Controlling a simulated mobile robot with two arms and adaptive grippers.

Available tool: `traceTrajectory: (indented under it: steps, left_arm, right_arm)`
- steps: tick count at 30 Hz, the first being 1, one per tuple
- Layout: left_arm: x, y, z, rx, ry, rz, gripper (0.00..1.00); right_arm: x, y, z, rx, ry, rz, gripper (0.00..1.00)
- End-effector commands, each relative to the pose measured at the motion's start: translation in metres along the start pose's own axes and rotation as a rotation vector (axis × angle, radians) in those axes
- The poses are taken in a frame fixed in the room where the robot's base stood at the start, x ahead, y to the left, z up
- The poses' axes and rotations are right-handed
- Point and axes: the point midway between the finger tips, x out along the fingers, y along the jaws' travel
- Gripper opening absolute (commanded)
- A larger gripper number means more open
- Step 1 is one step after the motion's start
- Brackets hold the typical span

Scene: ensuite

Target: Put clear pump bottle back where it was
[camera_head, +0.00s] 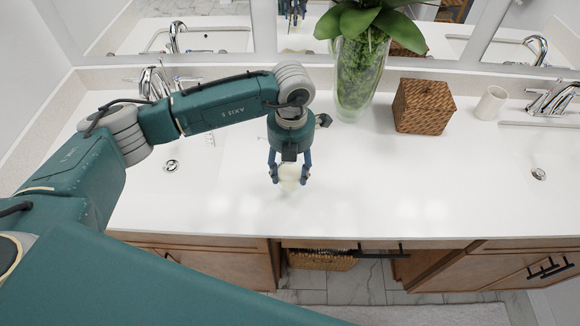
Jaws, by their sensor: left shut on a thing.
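My left gripper (289,172) is over the white counter (430,190), left of the picture's middle. It is shut on a small pale, whitish bottle (290,184), which shows between its fingers. The gripper and wrist hide much of the bottle, so its pump is hard to make out. I cannot tell whether the bottle's base touches the counter or hangs just above it. My right gripper is not in view.
A glass vase (358,85) with a green plant stands behind the gripper. A brown woven box (424,106) and a white cup (491,103) stand to its right. Basins and taps (550,97) lie at both sides. The counter's front middle is clear.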

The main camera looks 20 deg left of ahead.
Motion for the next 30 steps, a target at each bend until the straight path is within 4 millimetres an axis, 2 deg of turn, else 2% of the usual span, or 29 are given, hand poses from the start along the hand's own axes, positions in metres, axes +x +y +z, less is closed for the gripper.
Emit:
traceTrajectory:
  steps: [7,8,10,21,23,26,30]
  left_arm:
    - [0.003,-0.001,0.001,0.0,-0.002,-0.001,0.06]
    - [0.003,0.0,0.0,0.0,0.0,-0.001,0.55]
    - [0.002,0.0,0.0,0.0,0.0,-0.001,0.69]
    - [-0.002,0.0,0.0,0.0,0.0,-0.001,0.7]
    - [-0.005,0.0,0.001,0.0,-0.003,-0.001,0.7]
    - [-0.019,0.0,0.002,0.0,-0.006,0.0,0.7]
    - [-0.049,0.0,0.002,0.001,-0.007,0.0,0.7]
  right_arm:
    - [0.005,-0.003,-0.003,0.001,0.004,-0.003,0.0]
    - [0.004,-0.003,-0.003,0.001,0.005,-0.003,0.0]
    - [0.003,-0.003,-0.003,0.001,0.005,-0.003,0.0]
    - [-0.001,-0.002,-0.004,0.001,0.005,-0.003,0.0]
    - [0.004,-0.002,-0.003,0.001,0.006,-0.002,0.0]
    - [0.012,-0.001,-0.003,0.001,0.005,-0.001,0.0]
    - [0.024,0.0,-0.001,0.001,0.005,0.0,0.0]
